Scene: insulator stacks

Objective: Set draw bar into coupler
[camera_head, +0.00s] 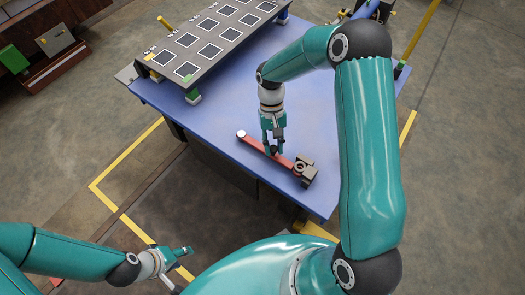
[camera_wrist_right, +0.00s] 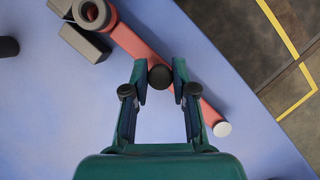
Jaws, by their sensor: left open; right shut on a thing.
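The red draw bar (camera_head: 254,143) has a pale round cap at its far-left end and a dark round knob in its middle. My right gripper (camera_head: 272,147) is shut on this knob; in the right wrist view its fingers (camera_wrist_right: 160,78) stand on either side of the knob. The grey coupler (camera_head: 309,176) lies at the bar's near-right end; in the right wrist view it shows a ring (camera_wrist_right: 92,14) beside dark blocks. The bar's end meets the ring, but I cannot tell how deeply it sits. My left gripper (camera_head: 183,262) is open and empty, off the table at lower left.
The blue table (camera_head: 222,110) is clear around the bar. A dark sloped panel with pale squares (camera_head: 210,48) stands at its back left. A dark cylinder (camera_wrist_right: 8,47) shows at the left edge of the right wrist view. The coupler is near the table's front edge.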

